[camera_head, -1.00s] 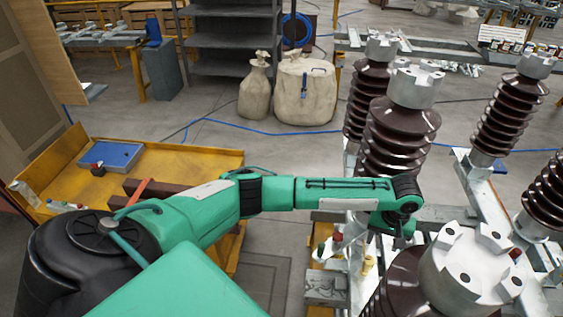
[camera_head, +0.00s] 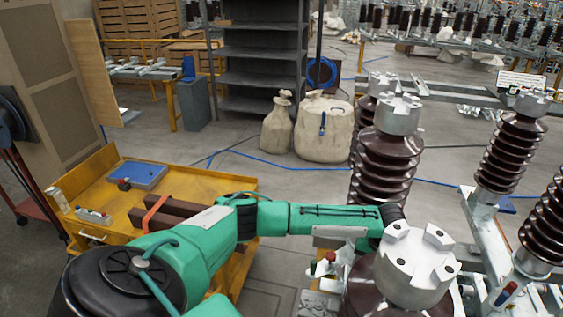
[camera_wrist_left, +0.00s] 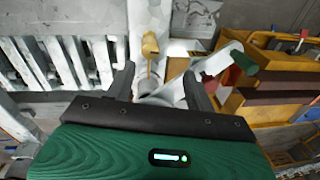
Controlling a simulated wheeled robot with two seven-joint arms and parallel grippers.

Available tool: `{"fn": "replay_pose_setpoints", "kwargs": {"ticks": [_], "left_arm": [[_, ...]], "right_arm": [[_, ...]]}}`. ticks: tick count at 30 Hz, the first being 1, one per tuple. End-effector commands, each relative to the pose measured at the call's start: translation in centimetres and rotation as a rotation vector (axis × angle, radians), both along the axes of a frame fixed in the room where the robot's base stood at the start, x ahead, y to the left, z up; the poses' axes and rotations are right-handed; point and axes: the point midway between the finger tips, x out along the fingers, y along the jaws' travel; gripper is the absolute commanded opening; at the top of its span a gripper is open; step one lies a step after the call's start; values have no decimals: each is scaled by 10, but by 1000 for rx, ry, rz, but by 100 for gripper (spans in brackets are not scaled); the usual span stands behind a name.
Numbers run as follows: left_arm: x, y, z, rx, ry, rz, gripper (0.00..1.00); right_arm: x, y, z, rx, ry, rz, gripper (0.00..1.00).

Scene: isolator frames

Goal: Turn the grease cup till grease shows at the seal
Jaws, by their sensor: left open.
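In the left wrist view a small brass-yellow fitting, which looks like the grease cup (camera_wrist_left: 150,44), stands on a pale metal part, with a thin yellow stem below it. My left gripper (camera_wrist_left: 158,72) is open, one dark finger on each side of the stem in the picture. The fitting's head shows beyond the fingertips, and I see no contact. Whether grease shows at a seal is too small to tell. In the head view my left arm reaches right, and its gripper is hidden behind the front insulator's metal cap (camera_head: 412,272). My right gripper is not in view.
Brown ribbed insulators (camera_head: 385,165) crowd the right side. Red-capped small parts (camera_head: 322,268) sit near my left forearm. A yellow cart (camera_head: 115,215) with a blue tray (camera_head: 138,175) stands at left. Sacks (camera_head: 324,130) stand behind on open floor.

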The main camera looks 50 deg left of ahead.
Motion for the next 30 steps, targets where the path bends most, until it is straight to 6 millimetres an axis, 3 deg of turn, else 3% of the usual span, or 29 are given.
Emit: {"fn": "replay_pose_setpoints", "kwargs": {"ticks": [4, 16, 30], "left_arm": [[-1, 31, 1, 28, 0, 35, 54], [-8, 111, 5, 101, 0, 124, 54], [-20, 203, 3, 173, -16, 204, 54]], "right_arm": [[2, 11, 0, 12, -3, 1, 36], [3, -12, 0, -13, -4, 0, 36], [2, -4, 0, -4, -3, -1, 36]]}}
